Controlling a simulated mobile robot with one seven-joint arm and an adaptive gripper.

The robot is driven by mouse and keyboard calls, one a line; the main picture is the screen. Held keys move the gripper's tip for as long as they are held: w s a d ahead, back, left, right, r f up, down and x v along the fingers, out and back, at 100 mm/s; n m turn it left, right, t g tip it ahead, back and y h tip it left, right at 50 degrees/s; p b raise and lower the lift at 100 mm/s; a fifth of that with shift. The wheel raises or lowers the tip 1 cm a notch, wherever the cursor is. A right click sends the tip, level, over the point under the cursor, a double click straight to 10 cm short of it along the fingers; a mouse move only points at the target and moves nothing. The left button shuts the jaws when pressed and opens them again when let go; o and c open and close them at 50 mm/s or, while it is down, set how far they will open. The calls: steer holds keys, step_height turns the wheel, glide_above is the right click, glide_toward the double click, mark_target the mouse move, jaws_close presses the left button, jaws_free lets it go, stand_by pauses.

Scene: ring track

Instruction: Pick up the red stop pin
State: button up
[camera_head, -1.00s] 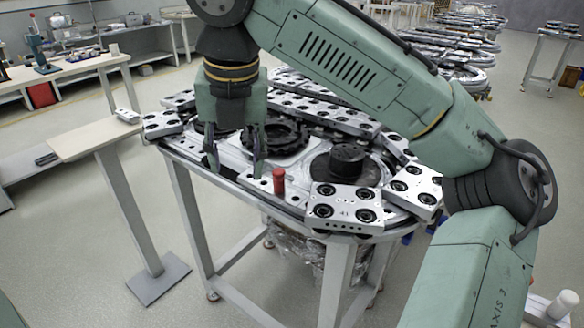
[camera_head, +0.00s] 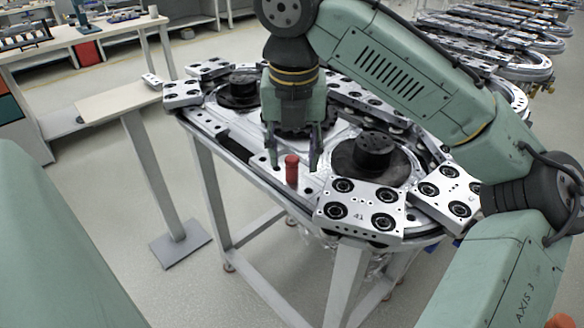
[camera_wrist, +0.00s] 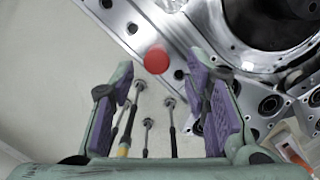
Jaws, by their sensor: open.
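The red stop pin (camera_head: 292,169) stands upright on the near edge of the ring track table (camera_head: 262,186). In the wrist view its round red top (camera_wrist: 156,59) shows just beyond the fingertips, between their lines. My gripper (camera_head: 294,166) is open, its fingers pointing down, one on each side of the pin as seen from the head camera. In the wrist view the purple finger pads (camera_wrist: 165,85) are apart with nothing between them. I cannot tell how far the fingertips are from the pin, but no contact shows.
A numbered metal carrier plate (camera_head: 361,207) sits right of the pin, with a black round hub (camera_head: 373,152) behind it. A small side stand (camera_head: 120,103) is at the left. More ring tracks (camera_head: 480,55) stand at the back right.

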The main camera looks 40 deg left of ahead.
mark_target(292, 159)
steer(key=f, duration=0.2)
steer(key=a+f, duration=0.1)
steer(key=f, duration=0.1)
steer(key=shift+w, duration=0.3)
steer(key=shift+c, duration=0.5)
jaws_close()
